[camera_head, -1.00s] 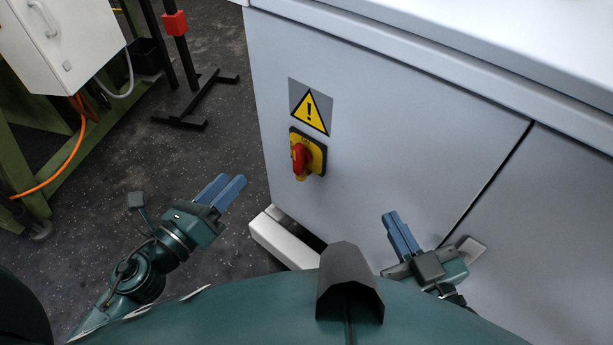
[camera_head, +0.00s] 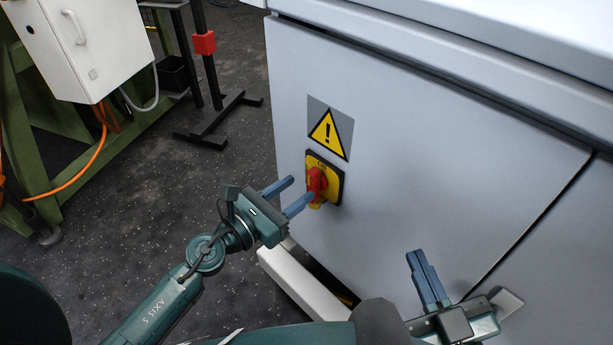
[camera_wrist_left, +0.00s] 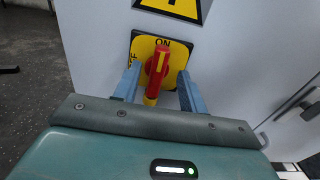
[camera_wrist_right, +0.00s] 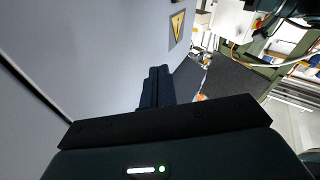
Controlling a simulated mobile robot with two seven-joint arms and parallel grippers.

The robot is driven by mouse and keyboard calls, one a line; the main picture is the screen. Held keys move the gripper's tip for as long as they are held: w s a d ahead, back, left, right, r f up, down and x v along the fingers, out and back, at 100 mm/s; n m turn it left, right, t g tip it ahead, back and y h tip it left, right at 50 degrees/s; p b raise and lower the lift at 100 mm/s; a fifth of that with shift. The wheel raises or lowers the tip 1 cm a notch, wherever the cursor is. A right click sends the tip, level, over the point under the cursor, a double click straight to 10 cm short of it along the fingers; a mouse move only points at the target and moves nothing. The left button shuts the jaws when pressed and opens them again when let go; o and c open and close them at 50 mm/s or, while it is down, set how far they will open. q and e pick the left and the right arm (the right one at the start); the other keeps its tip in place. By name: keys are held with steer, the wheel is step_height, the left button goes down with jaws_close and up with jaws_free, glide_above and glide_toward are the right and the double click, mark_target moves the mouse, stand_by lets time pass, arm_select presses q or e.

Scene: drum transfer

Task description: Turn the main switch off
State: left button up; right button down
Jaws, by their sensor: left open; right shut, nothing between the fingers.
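The main switch is a red rotary handle (camera_head: 315,183) on a yellow plate (camera_head: 334,181), fixed to the grey cabinet front below a warning sign. In the left wrist view the red handle (camera_wrist_left: 158,66) stands upright, in line with the ON mark; OFF is at the plate's left. My left gripper (camera_head: 301,189) is open just in front of the switch. Its blue fingers (camera_wrist_left: 157,84) lie to either side of the handle; I cannot tell whether they touch it. My right gripper (camera_head: 416,256) is shut and empty, low before the cabinet; its fingers (camera_wrist_right: 158,72) show together.
The grey cabinet (camera_head: 420,150) fills the right, with a door seam on its right side. A white foot bar (camera_head: 300,285) sticks out at its base. A black stand with a red block (camera_head: 204,43) and a white box (camera_head: 85,45) are behind left. Floor between is clear.

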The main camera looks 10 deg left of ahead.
mark_target(309, 181)
arm_select(q)
steer(key=shift+x, duration=2)
steer(key=shift+c, duration=0.3)
jaws_close()
